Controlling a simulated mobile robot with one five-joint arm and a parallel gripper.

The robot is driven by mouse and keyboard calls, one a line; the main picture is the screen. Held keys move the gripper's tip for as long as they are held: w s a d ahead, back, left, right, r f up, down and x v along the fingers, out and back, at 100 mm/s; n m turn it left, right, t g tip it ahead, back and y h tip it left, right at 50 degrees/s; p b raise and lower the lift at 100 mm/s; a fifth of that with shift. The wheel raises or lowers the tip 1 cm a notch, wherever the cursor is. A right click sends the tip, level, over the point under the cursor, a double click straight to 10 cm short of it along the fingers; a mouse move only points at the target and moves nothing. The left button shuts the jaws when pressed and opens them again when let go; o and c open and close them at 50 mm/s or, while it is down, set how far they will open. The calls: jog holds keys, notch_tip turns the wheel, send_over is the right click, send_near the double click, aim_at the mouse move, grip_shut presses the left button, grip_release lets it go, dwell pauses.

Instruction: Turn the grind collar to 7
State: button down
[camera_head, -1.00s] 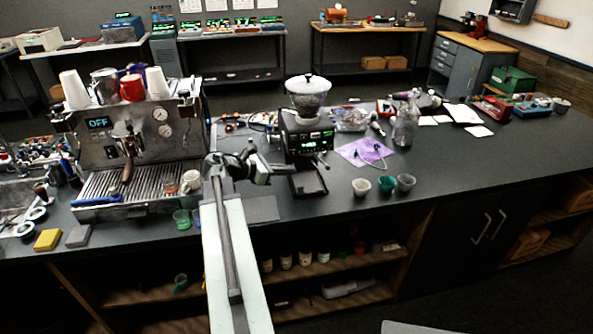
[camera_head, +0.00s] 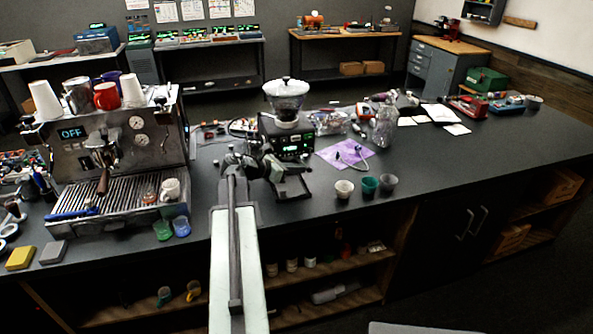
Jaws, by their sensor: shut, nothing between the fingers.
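The grinder (camera_head: 287,142) stands on the dark counter, with a clear hopper (camera_head: 286,100) on top and a lit green display on its black body. The grind collar is presumably the band under the hopper (camera_head: 287,122); its numbers are too small to read. My gripper (camera_head: 268,164) is at the end of my arm, at the left front of the grinder body, below the collar. It is shut and empty. I cannot tell whether it touches the grinder. My gripper hides part of the grinder's lower left side.
An espresso machine (camera_head: 120,140) reading OFF stands to the left, with cups on top. Small cups (camera_head: 369,184) stand right of the grinder on the counter. The counter's right part (camera_head: 480,150) is clear.

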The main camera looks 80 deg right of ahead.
jog(key=shift+s+d, duration=0.4)
jog(key=shift+s, duration=0.45)
jog(key=a+f+p+v, duration=0.1)
jog(key=v, duration=0.5)
jog(key=a+f+p+v, duration=0.1)
jog(key=p+v, duration=0.1)
jog(key=v, duration=0.5)
jog(key=shift+s, duration=0.2)
